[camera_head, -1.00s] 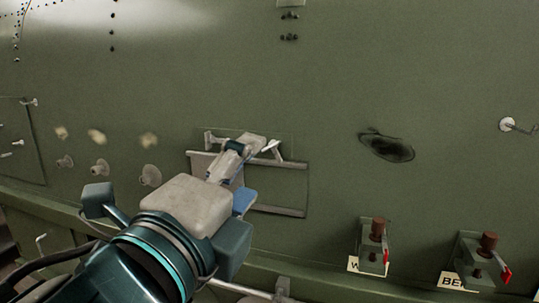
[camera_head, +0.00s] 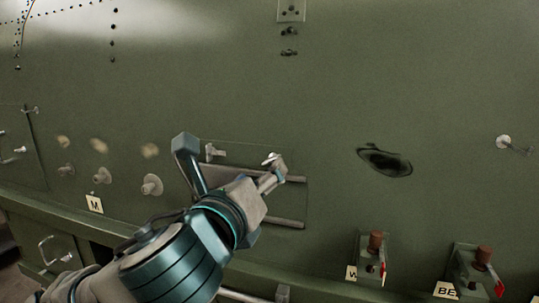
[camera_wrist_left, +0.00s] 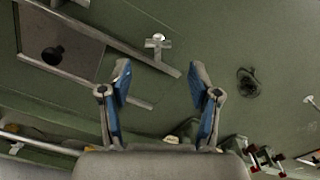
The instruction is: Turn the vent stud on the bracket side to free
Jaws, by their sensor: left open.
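The vent is a rectangular panel area with grey rails (camera_head: 283,222) on the green fuselage skin. A pale stud (camera_head: 270,158) with a small bright head sits at its upper right. In the left wrist view this stud (camera_wrist_left: 155,41) shows a round head and a grey T-shaped base. A second pale fitting (camera_head: 210,152) is at the upper left. My left gripper (camera_head: 274,178) is just below the right stud in the head view. In the left wrist view the gripper (camera_wrist_left: 161,72) is open and empty, with the stud beyond its fingertips, apart from them. My right gripper is not in view.
Round grey knobs (camera_head: 152,185) stick out left of the vent. A dark oval hole (camera_head: 385,160) lies to the right. Brackets with brown knobs and red tabs (camera_head: 375,242) stand at the lower right. The skin above the vent is clear.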

